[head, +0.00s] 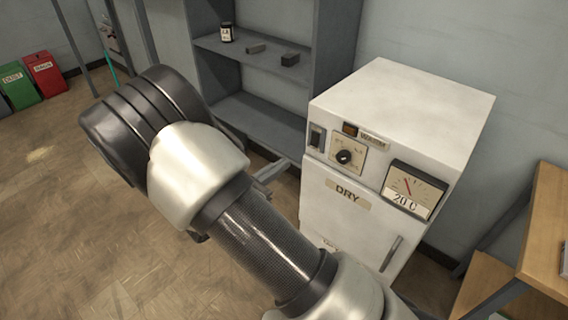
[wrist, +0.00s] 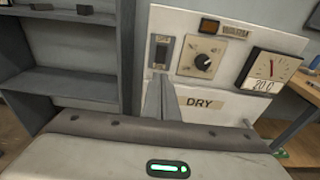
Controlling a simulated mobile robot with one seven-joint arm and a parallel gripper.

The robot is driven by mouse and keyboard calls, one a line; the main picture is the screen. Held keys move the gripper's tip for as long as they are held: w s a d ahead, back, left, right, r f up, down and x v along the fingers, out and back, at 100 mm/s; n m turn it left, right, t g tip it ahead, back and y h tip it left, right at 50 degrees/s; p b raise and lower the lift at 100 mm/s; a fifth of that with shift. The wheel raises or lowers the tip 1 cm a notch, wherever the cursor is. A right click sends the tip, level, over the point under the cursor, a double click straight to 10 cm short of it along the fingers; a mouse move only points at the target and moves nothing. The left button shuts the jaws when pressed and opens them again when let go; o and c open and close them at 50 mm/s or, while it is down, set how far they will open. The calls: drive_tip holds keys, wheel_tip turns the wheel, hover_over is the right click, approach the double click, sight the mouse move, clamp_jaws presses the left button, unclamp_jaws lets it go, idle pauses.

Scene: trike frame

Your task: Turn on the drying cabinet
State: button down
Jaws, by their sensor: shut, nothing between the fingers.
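The white drying cabinet (head: 325,190) stands right of centre in the head view, its door labelled DRY. A dark rocker switch (head: 316,137) is at the upper left of its front; it also shows in the wrist view (wrist: 161,52). Right of it are a black knob (head: 344,156), a small amber lamp (head: 350,129) and a dial gauge (head: 414,190) reading 20 C. I cannot tell whether the lamp is lit. My gripper (wrist: 160,78) is shut and empty, its tips just below the switch in the wrist view; contact cannot be told. My arm partly hides it in the head view (head: 283,165).
A grey shelf (head: 255,110) with a small jar (head: 227,33) and dark blocks stands left of the cabinet. A wooden table (head: 548,215) is at the right. Red and green bins (head: 45,73) are far left. Open floor lies at left.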

sight(313, 145)
drive_tip(key=b+x, duration=0.1)
drive_tip(key=x, duration=1)
drive_tip(key=shift+w+d+b, duration=0.25)
drive_tip(key=shift+b, duration=0.05)
drive_tip(key=shift+f, duration=0.1)
drive_tip(key=shift+w+d, duration=0.15)
drive_tip(key=shift+s+a+f, duration=0.15)
drive_tip(key=shift+s+a, duration=0.05)
drive_tip(key=shift+a, duration=0.05)
drive_tip(key=f+p+v, duration=0.1)
drive_tip(key=f+v, duration=0.2)
drive_tip(key=v, duration=1)
drive_tip(key=shift+s+a, duration=0.2)
drive_tip(key=shift+s, duration=0.05)
